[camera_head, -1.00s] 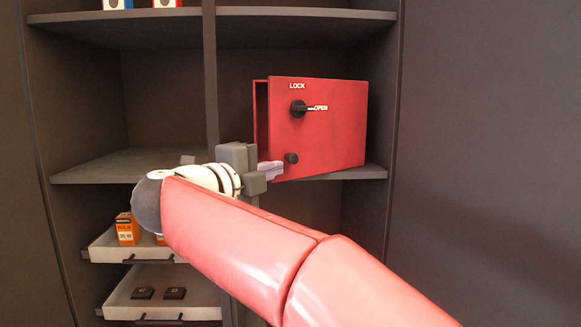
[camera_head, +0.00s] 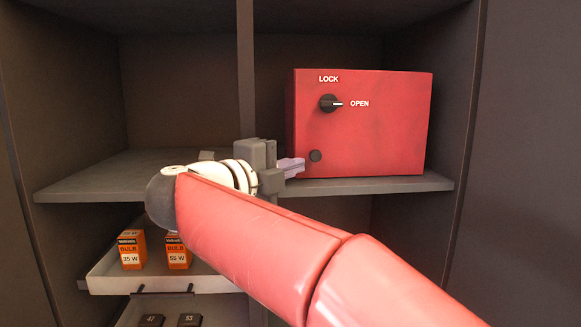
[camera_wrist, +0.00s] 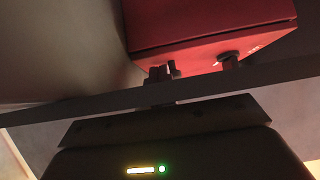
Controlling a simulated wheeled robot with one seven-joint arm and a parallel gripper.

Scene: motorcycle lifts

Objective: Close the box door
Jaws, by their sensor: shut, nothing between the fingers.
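The red box (camera_head: 365,140) stands on the middle shelf. Its door faces me and looks flush with the box, with no gap showing at the left edge. The black lock knob (camera_head: 331,103) has its white pointer toward the word OPEN. A small round dark knob (camera_head: 316,156) sits low on the door's left side. My gripper (camera_head: 292,167) is shut and empty, just left of the door's lower left corner; I cannot tell whether it touches the door. In the wrist view the box (camera_wrist: 210,25) shows at the top, with a thin dark seam.
The shelf board (camera_head: 380,187) runs under the box, and an upright divider (camera_head: 246,70) stands left of it. Below left, an open drawer (camera_head: 105,278) holds orange bulb boxes (camera_head: 131,250).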

